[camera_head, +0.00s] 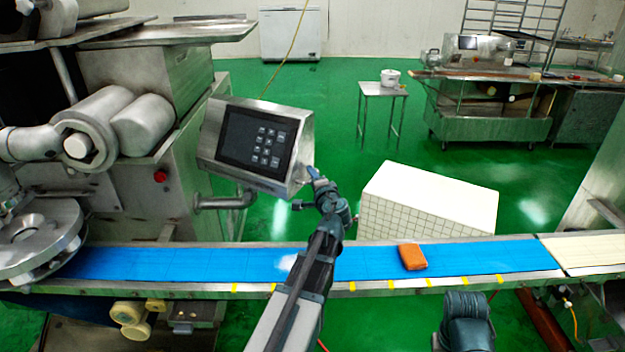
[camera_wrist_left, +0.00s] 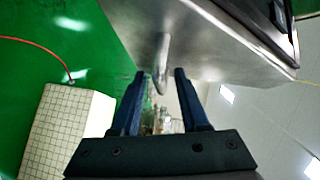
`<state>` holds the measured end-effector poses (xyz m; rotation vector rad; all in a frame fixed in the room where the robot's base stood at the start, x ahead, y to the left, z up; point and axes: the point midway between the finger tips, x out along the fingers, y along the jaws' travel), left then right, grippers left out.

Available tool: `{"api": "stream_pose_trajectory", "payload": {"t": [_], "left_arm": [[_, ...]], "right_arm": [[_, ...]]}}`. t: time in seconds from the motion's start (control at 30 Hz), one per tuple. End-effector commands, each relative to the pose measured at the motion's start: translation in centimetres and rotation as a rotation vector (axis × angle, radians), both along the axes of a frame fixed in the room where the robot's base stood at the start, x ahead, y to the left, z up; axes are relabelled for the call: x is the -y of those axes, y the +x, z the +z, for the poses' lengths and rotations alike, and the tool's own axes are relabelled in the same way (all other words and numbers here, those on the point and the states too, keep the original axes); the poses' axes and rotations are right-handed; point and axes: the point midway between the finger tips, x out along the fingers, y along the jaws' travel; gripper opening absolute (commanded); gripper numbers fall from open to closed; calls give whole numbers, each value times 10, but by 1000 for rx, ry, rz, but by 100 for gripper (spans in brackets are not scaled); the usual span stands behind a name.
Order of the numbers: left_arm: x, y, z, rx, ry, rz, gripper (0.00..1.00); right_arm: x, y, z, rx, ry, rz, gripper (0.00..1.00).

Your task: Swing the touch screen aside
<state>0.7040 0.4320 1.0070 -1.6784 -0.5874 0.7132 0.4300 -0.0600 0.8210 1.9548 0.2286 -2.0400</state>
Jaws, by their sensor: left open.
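The touch screen (camera_head: 255,138) is a dark panel with light keys in a tilted steel housing, beside the machine at left of centre in the head view. A bent steel pipe (camera_head: 226,201) shows below it. My left gripper (camera_head: 312,172) is at the housing's lower right edge. In the left wrist view, the housing (camera_wrist_left: 215,45) fills the top right, and my left gripper (camera_wrist_left: 158,73) is open with two dark fingers. A steel bar (camera_wrist_left: 162,58) shows in line with the gap; I cannot tell whether it is between the fingers or beyond. My right gripper is out of view.
A blue conveyor belt (camera_head: 180,262) runs below the screen, with an orange block (camera_head: 412,257) on it. A white tiled box (camera_head: 430,200) stands behind the belt, right of my left arm. The steel machine (camera_head: 165,100) is at left. Green floor (camera_head: 330,130) is clear behind the screen.

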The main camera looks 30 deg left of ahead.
Motion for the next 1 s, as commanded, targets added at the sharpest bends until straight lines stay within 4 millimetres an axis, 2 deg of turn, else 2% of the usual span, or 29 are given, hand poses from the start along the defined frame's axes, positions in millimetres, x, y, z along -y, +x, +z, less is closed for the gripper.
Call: {"api": "stream_pose_trajectory", "payload": {"t": [0.27,0.37,0.53,1.0], "left_arm": [[-1,1,0,0,0,0,44],[-1,1,0,0,0,0,30],[-1,1,0,0,0,0,0],[-1,0,0,0,-1,1,0]], "right_arm": [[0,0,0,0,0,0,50],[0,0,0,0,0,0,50],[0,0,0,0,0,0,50],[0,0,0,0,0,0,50]]}}
